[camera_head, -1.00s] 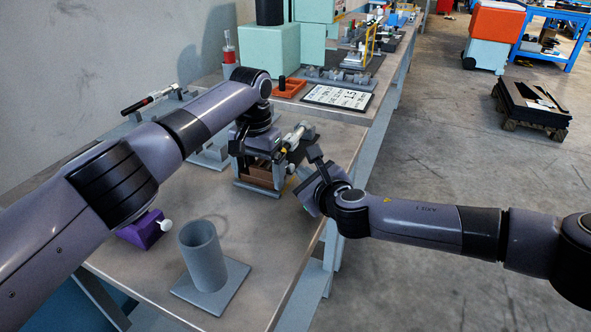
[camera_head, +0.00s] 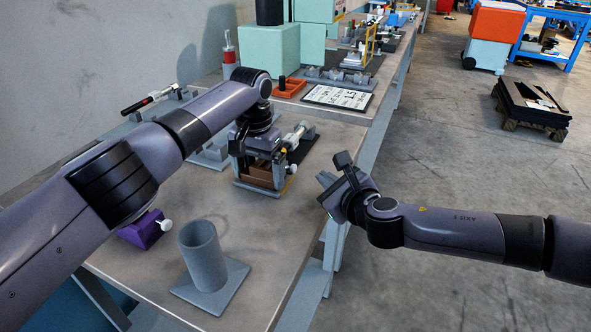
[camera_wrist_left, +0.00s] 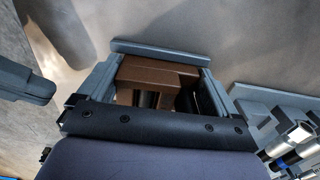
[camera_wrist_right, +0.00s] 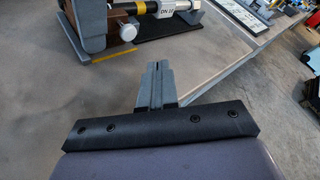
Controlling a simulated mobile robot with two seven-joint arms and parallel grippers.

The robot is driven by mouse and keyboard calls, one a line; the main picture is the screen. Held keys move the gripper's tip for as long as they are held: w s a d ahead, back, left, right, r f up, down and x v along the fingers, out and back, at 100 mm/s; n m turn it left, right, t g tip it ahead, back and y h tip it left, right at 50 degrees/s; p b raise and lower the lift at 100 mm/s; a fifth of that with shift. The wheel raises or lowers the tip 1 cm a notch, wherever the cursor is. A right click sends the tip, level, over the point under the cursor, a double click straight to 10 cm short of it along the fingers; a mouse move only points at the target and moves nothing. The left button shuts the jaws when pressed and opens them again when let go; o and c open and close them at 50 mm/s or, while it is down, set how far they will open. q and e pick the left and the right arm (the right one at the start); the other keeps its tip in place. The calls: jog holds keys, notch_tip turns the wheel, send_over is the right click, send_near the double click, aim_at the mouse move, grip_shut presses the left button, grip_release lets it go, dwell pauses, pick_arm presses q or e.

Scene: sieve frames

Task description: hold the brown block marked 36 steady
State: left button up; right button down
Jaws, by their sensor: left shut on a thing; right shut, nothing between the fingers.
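The brown block (camera_head: 263,173) sits low in a grey holder on the bench; it also shows in the left wrist view (camera_wrist_left: 158,72). Its marking is not readable. My left gripper (camera_head: 262,163) reaches down from above, with a finger on either side of the block, shut on it. In the left wrist view the gripper (camera_wrist_left: 158,88) has the block between its grey fingers, beside a grey bar (camera_wrist_left: 170,52). My right gripper (camera_head: 325,184) is shut and empty, apart from the block to its right, over the bench's edge. Its fingers meet in the right wrist view (camera_wrist_right: 158,82).
A grey tube on a plate (camera_head: 203,262) and a purple block with a white knob (camera_head: 146,229) stand on the near bench. A white cylindrical device (camera_head: 297,134) lies behind the holder. An orange tray (camera_head: 289,88) and a printed board (camera_head: 338,97) lie farther back.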

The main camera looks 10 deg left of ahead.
jog(key=shift+s+d, duration=0.3)
jog(key=shift+d, duration=0.65)
pick_arm(q)
jog(key=shift+f, duration=0.1)
